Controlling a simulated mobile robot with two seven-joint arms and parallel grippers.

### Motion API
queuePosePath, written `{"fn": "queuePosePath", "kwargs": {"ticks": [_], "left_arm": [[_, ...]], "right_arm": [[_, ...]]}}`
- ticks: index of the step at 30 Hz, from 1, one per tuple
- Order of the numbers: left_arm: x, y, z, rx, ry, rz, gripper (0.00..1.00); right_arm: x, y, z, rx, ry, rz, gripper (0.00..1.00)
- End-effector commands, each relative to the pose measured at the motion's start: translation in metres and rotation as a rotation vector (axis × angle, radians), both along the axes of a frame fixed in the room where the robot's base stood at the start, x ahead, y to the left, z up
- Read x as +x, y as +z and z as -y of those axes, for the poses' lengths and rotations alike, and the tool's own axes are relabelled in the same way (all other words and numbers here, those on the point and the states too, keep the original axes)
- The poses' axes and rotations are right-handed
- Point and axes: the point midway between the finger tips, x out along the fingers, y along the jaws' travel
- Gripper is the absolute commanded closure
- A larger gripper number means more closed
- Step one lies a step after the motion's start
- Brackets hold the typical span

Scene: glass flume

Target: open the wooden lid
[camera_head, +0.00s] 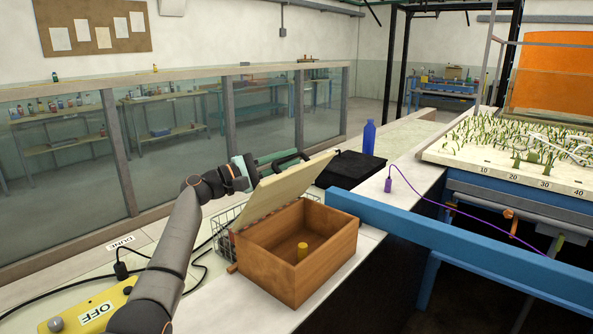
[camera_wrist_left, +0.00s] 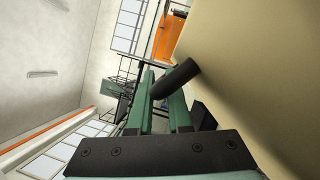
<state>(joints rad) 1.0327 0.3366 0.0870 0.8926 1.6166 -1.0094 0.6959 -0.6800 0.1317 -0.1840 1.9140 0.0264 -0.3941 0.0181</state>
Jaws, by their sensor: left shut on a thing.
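The wooden lid (camera_head: 284,190) of the brown wooden box (camera_head: 275,270) stands raised and tilted back at the box's left side, so the box is open. The pale lid (camera_wrist_left: 255,75) fills the right of the left wrist view. My left gripper (camera_head: 290,158) is behind the lid's upper edge, its green fingers shut on a dark bar-like handle (camera_wrist_left: 176,79) beside the lid. Where the handle joins the lid is hard to see. My right gripper is not in view.
A wire basket (camera_head: 222,240) stands left of the box. A black case (camera_head: 350,170) and a blue bottle (camera_head: 369,138) are behind it. A blue beam (camera_head: 440,235) runs to the right. A yellow OFF box (camera_head: 98,308) sits at the lower left.

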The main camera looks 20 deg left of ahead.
Motion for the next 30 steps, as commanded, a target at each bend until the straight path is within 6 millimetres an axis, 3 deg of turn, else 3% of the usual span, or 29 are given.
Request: {"fn": "queuePosePath", "kwargs": {"ticks": [10, 26, 27, 30], "left_arm": [[0.006, 0.007, -0.015, -0.123, 0.001, -0.043, 1.0], [0.006, 0.007, -0.017, -0.14, 0.003, -0.05, 1.0], [0.006, 0.007, -0.017, -0.14, 0.003, -0.05, 0.78], [0.006, 0.007, -0.017, -0.139, 0.002, -0.05, 0.7]], "right_arm": [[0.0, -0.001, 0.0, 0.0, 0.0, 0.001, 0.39], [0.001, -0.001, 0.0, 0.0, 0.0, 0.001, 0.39], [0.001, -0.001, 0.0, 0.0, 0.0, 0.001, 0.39], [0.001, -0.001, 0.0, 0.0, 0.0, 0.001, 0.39]]}}
